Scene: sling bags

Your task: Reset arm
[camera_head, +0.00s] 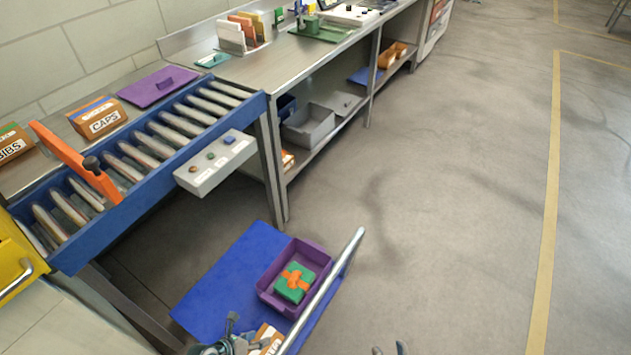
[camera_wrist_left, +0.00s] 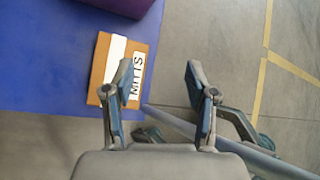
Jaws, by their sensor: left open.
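My left gripper (camera_head: 228,338) is at the bottom of the head view, over the near end of the blue mat. In the left wrist view its two fingers (camera_wrist_left: 160,95) are spread apart with nothing between them. A brown box labelled MITTS (camera_wrist_left: 118,72) lies beyond the left finger, partly hidden by it; it also shows in the head view (camera_head: 268,338), beside the gripper. Two fingertips of my right gripper (camera_head: 389,349) show apart at the bottom edge of the head view, with bare floor between them; the rest is out of view.
A purple tray (camera_head: 266,284) holding a green parcel with an orange ribbon (camera_head: 295,283) sits on the blue mat (camera_head: 215,293). A metal rail (camera_head: 327,285) slants along the mat's right side. A blue roller conveyor (camera_head: 165,200) stands at left.

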